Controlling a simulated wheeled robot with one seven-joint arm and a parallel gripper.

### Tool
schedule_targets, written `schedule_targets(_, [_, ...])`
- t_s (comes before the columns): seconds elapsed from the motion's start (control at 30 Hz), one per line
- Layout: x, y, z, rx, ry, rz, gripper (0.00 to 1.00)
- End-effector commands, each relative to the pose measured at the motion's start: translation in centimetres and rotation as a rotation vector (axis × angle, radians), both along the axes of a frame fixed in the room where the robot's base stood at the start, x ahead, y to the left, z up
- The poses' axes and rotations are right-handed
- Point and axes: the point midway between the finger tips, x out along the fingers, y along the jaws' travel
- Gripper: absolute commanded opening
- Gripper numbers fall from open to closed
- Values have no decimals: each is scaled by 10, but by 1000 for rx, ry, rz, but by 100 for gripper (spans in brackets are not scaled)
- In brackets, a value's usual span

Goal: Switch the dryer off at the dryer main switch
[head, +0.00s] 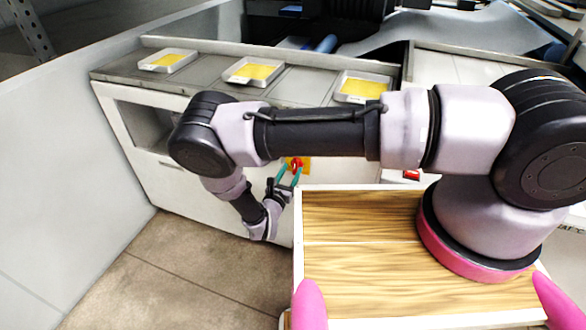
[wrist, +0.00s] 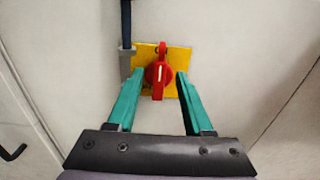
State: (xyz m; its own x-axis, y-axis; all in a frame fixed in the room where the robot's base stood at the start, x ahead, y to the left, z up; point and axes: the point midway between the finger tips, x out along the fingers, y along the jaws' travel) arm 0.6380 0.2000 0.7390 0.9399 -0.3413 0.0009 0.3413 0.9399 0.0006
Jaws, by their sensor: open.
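The dryer main switch is a red rotary knob (wrist: 158,74) on a yellow plate (wrist: 180,58), fixed to a pale panel. In the wrist view its handle stands upright, with a white mark on it. My gripper (wrist: 160,76) is open, with one teal finger on each side of the knob. I cannot tell whether the fingertips touch it. In the head view the red knob (head: 296,163) shows just below my arm, and my gripper (head: 288,176) reaches up to it. Part of the yellow plate is hidden by my arm there.
A dark hook-shaped handle (wrist: 14,152) is at the lower left. Trays with yellow contents (head: 254,71) stand on the counter (head: 300,86) above. A grey wall (head: 70,150) bounds the left; floor (head: 190,270) there is clear.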

Motion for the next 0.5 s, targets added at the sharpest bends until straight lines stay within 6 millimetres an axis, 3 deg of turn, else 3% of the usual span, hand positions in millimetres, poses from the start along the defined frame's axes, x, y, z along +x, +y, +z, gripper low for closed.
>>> schedule_targets(0.2, [18, -7, 0, 0, 1, 0, 51])
schedule_targets(0.5, [20, -7, 0, 0, 1, 1, 51])
